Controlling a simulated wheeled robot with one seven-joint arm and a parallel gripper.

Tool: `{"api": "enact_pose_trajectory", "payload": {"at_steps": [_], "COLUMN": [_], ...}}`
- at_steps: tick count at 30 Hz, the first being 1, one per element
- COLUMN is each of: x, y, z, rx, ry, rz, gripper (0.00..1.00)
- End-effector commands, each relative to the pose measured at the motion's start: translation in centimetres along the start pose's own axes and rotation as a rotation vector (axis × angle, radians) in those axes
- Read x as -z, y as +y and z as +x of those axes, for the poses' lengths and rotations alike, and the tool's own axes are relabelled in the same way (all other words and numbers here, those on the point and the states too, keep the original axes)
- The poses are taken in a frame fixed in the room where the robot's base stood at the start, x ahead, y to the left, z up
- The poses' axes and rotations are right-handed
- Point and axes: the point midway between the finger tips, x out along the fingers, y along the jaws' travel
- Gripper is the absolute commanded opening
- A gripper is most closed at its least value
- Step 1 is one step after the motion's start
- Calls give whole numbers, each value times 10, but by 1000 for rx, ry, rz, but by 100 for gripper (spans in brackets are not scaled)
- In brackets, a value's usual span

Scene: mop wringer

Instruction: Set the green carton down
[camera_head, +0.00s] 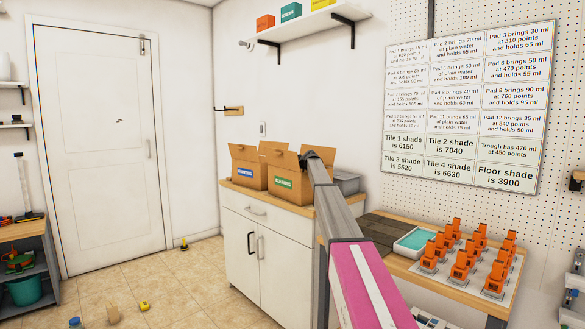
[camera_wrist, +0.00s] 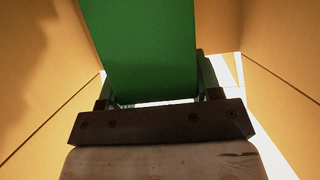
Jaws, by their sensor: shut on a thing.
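The green carton (camera_wrist: 145,45) fills the upper middle of the wrist view. My gripper (camera_wrist: 155,88) is shut on it, with a finger at each side. Tan cardboard walls (camera_wrist: 40,60) rise on both sides of the carton and gripper in that view. In the head view my arm reaches over the right cardboard box (camera_head: 288,190), an open box with a green label on the cabinet. The arm's end dips at that box's opening, and the carton and fingertips are hidden there. The carton's far end and what lies beneath it cannot be seen.
A second open cardboard box (camera_head: 246,172) with a blue label stands close at the left. A grey bin (camera_head: 346,183) is behind my arm on the same cabinet (camera_head: 238,226). A bench with orange clamp-like items (camera_head: 460,263) and a teal-filled tray (camera_head: 414,242) is at the right.

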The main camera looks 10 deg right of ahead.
Motion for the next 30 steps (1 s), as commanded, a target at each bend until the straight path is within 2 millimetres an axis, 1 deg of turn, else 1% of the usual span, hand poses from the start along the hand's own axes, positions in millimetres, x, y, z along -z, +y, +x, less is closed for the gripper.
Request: {"api": "enact_pose_trajectory", "payload": {"at_steps": [5, 6, 7, 8, 17, 20, 23, 30], "x": [-2, -2, -2, -2, -2, 2, 10, 8], "y": [0, 0, 0, 0, 0, 0, 0, -2], "z": [1, 1, 1, 1, 1, -1, -4, -43], "rx": [0, 0, 0, 0, 0, 0, 0, -1], "ry": [1, 0, 0, 0, 0, 0, 1, 1], "rz": [0, 0, 0, 0, 0, 0, 1, 1], "gripper": [17, 68, 78, 84, 84, 84, 84, 84]}}
